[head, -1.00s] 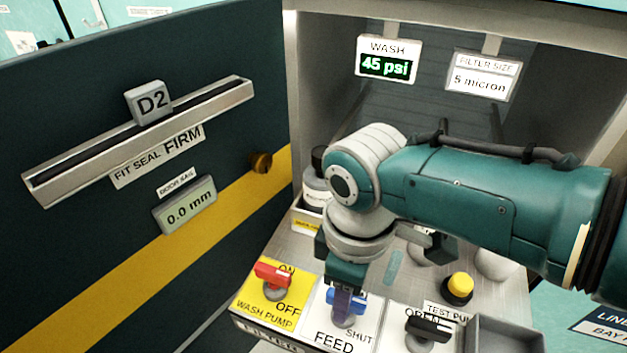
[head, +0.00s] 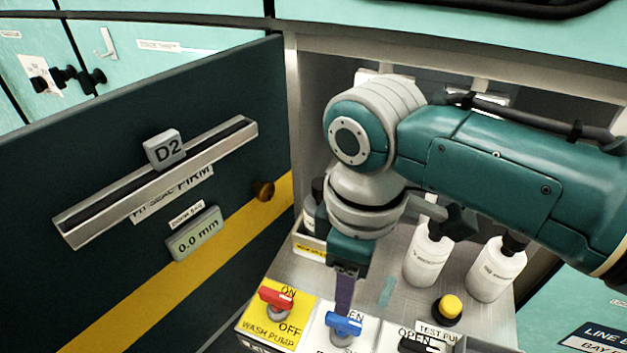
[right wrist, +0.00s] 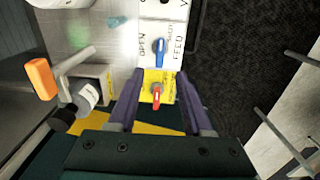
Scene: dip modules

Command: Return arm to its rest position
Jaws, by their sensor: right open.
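My right gripper (head: 345,292) hangs from my teal and grey right arm, fingers pointing down, just above the blue FEED handle (head: 343,323). In the right wrist view its two purple fingers (right wrist: 160,100) are spread with nothing held between them. The red WASH PUMP handle (right wrist: 156,93) shows between the fingertips there, and the blue handle (right wrist: 159,46) lies beyond them. I cannot tell the exact gap above the panel. My left gripper is in neither view.
A dark open door (head: 100,225) with a yellow stripe stands at the left. White bottles (head: 428,255) and (head: 497,268), a yellow button (head: 447,307) and a black handle (head: 418,345) are to the right. My arm covers most of the rear signs.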

